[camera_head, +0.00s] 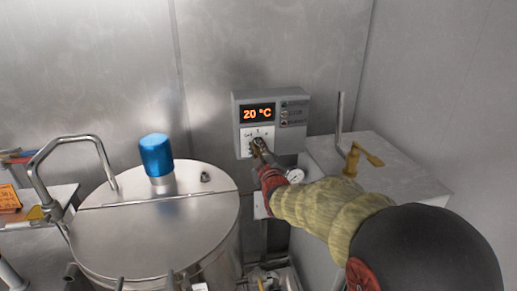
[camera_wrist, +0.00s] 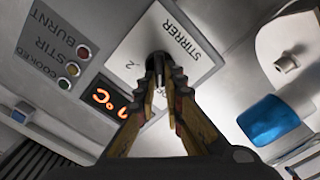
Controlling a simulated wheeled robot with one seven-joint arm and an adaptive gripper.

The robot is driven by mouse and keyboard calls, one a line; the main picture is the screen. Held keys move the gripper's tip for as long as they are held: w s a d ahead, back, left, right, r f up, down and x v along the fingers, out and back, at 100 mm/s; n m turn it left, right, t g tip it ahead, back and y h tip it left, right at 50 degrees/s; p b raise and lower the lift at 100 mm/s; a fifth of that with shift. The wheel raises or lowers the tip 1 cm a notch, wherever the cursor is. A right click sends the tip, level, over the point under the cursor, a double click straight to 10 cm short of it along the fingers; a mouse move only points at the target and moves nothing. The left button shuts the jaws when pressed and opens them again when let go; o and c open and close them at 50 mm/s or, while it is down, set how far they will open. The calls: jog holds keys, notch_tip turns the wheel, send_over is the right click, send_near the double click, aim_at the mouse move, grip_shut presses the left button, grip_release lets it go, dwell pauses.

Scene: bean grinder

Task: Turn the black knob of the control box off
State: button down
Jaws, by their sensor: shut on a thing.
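The control box (camera_head: 290,105) is a grey box on the back wall, with an orange display (camera_head: 257,113) reading 20 °C. Below the display is a white plate (camera_head: 247,134), labelled STIRRER in the wrist view (camera_wrist: 190,50). The black knob (camera_wrist: 157,58) sits on this plate, mostly hidden by the fingers. My gripper (camera_head: 258,143) reaches the plate from the lower right. In the wrist view my gripper (camera_wrist: 160,76) has both fingertips closed around the knob. The knob's exact pointer position is hidden.
A steel vessel (camera_head: 150,235) with a blue-capped motor (camera_head: 156,156) stands left of the box. A grey cabinet (camera_head: 385,170) with a yellow handle (camera_head: 362,157) stands at right, close to my arm. Indicator lights (camera_wrist: 73,69) labelled COOKED, STIR and BURNT sit beside the display.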

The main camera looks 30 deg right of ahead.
jog(key=c, duration=2)
grip_release()
jog(key=shift+o, duration=0.5)
jog(key=shift+s, duration=0.1)
jog(key=v, duration=1.1)
jog(key=shift+s+a, duration=0.2)
jog(key=shift+s, duration=0.15)
